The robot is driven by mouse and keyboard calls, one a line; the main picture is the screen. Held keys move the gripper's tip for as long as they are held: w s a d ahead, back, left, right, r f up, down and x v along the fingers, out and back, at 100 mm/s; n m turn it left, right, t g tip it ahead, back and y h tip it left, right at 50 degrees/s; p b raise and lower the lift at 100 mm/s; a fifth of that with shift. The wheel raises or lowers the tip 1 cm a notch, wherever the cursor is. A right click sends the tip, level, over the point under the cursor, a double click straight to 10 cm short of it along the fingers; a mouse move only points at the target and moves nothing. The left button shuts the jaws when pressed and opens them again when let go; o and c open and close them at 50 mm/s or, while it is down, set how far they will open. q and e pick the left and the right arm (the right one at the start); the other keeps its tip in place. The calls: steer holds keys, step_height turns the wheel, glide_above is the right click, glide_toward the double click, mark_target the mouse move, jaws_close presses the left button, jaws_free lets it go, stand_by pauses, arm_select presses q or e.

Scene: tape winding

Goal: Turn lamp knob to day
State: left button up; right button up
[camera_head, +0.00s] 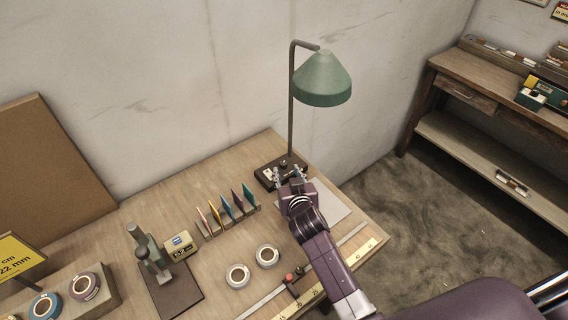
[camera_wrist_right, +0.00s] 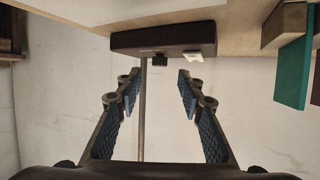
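The green desk lamp (camera_head: 322,80) stands at the back right of the workbench, its bent pole rising from a dark base (camera_head: 262,176). The base also shows in the right wrist view (camera_wrist_right: 135,43), with a small black knob (camera_wrist_right: 160,60) and a white label (camera_wrist_right: 194,56) on its face. My right gripper (camera_head: 290,175) is at the lamp base, its fingers partly hiding it. In the right wrist view its fingers (camera_wrist_right: 159,76) are open and empty, with the knob just beyond the gap between the tips. Which setting the knob points to cannot be read. My left gripper is not in view.
A rack of colored cards (camera_head: 228,212) stands left of the lamp base. Two white tape rolls (camera_head: 238,277) lie on the bench in front. A microscope-like device (camera_head: 150,258) and a yellow box (camera_head: 180,243) stand further left. A pale sheet (camera_head: 328,210) lies beside my right arm.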

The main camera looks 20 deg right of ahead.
mark_target(284, 164)
steer(key=x, duration=0.4)
steer(key=shift+w+d+f, duration=0.1)
steer(key=shift+w+f, duration=0.2)
steer(key=shift+w, duration=0.2)
steer(key=shift+c, duration=0.7)
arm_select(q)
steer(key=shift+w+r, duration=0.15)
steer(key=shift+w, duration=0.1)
arm_select(e)
jaws_close()
